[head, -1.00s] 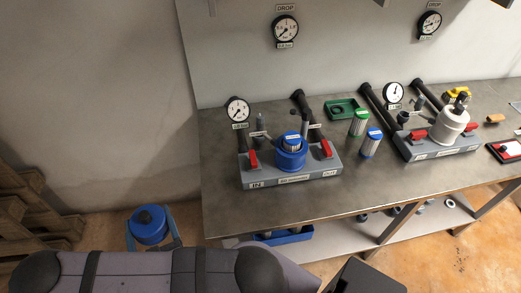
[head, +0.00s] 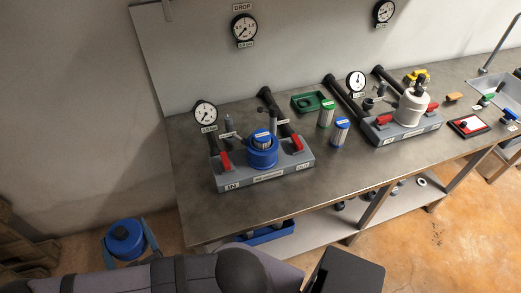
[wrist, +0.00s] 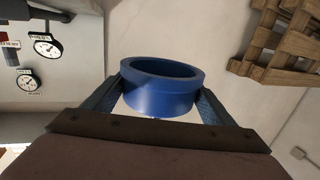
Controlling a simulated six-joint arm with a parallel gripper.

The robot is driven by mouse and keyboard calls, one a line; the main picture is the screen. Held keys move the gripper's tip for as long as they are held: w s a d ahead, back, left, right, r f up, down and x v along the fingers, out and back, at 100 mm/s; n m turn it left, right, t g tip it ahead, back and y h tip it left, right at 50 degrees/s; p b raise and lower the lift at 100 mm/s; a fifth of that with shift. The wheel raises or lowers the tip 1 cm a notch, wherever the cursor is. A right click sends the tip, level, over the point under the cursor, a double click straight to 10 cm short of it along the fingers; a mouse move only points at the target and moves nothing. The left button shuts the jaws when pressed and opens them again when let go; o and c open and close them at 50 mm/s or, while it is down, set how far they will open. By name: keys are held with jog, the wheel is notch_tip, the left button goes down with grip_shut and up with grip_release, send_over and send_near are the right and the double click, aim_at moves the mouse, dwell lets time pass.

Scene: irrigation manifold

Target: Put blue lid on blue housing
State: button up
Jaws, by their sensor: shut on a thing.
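The blue lid (head: 124,240) is at the lower left of the head view, off the bench and in front of a bare wall. My gripper (head: 125,246) is shut on it, one jaw on each side. In the wrist view the lid (wrist: 160,88) sits between both jaws, with a hollow, round rim showing. The blue housing (head: 262,157) stands upright on a grey manifold block (head: 290,174) on the bench, to the right of and apart from the lid. A pale cartridge with a blue top (head: 262,138) sits in its open mouth.
Red handles (head: 225,161) flank the housing, with a gauge (head: 205,113) and black pipes behind. Green-capped (head: 326,114) and blue-capped (head: 340,131) cartridges, a green tray (head: 313,102) and a second manifold with a white housing (head: 411,108) stand to the right. The front left bench top is clear.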

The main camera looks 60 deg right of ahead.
jog(key=s+d+r+m+g+h+p, duration=0.2)
jog(key=s+d+r+m+g, duration=0.3)
jog(key=d, duration=1)
jog(key=s+d+r+m+g+h+p, duration=0.2)
jog(key=s+d+r+m+g+p, duration=0.2)
jog(key=s+d+g, duration=0.4)
jog(key=s+d+r+m+g+h+p, duration=0.3)
jog(key=d+m+g, duration=0.5)
jog(key=d, duration=1.3)
jog(key=shift+s+d+r+m+g+p, duration=0.15)
jog(key=shift+s+r+g+p, duration=0.25)
jog(key=shift+s+r, duration=0.45)
jog(key=shift+s+d+r+m+g+p, duration=0.15)
jog(key=shift+s+r+g, duration=0.45)
jog(key=shift+s, duration=0.4)
jog(key=shift+w+d+f+g, duration=0.2)
jog(key=shift+w+d+g, duration=0.1)
jog(key=shift+w+d, duration=0.2)
jog(key=shift+w+f, duration=0.1)
jog(key=shift+f, duration=0.45)
jog(key=shift+f, duration=0.2)
